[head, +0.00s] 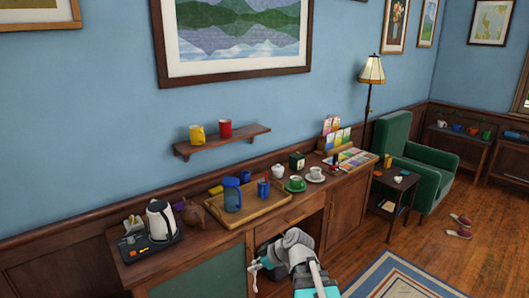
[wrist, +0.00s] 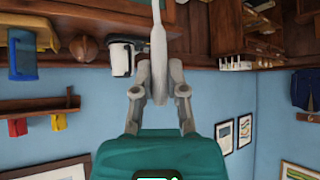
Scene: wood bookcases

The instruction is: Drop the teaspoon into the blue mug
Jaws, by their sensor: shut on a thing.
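A small blue mug (head: 263,189) stands upright on the right part of the wooden tray (head: 271,206) on the sideboard. My gripper (wrist: 158,88) is shut on the teaspoon (wrist: 157,45), a pale, slim piece pointing away from the palm in the wrist view. In the head view my gripper (head: 259,269) is low in front of the sideboard, below its top and apart from the mug. The mug is not seen in the wrist view.
A blue pitcher (head: 232,198) and another blue item share the tray. A kettle (head: 161,220) and brown teapot (head: 195,214) stand left. A green cup and saucer (head: 296,184) stand right. A wall shelf (head: 222,142) holds yellow and red mugs above.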

